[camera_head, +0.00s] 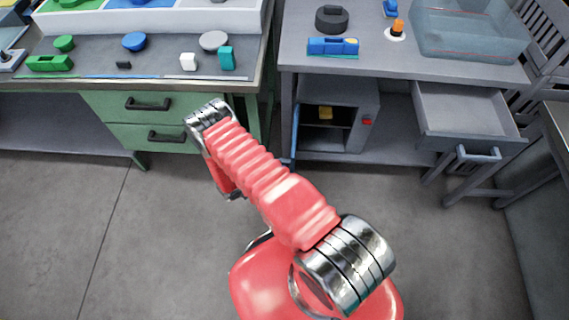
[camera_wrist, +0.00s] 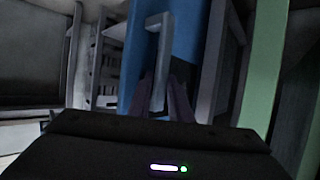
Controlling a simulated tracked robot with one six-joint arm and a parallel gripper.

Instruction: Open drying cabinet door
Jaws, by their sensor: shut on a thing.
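The drying cabinet (camera_head: 367,97) is a grey box on the shelf under the right bench in the head view. The blue door (camera_head: 294,133) stands swung out at the cabinet's left side, seen nearly edge-on. In the wrist view the door's blue face (camera_wrist: 183,45) fills the upper middle, with a grey bar handle (camera_wrist: 158,55) on it. My gripper (camera_wrist: 163,88) is shut on the handle's near end. In the head view my gripper is hidden behind my arm.
A green drawer unit (camera_head: 115,120) stands left of the door, close to my arm. An open drawer (camera_head: 465,110) juts out at the right. The benchtops hold blocks, discs and a clear bin (camera_head: 470,30). The floor (camera_head: 430,260) in front is clear.

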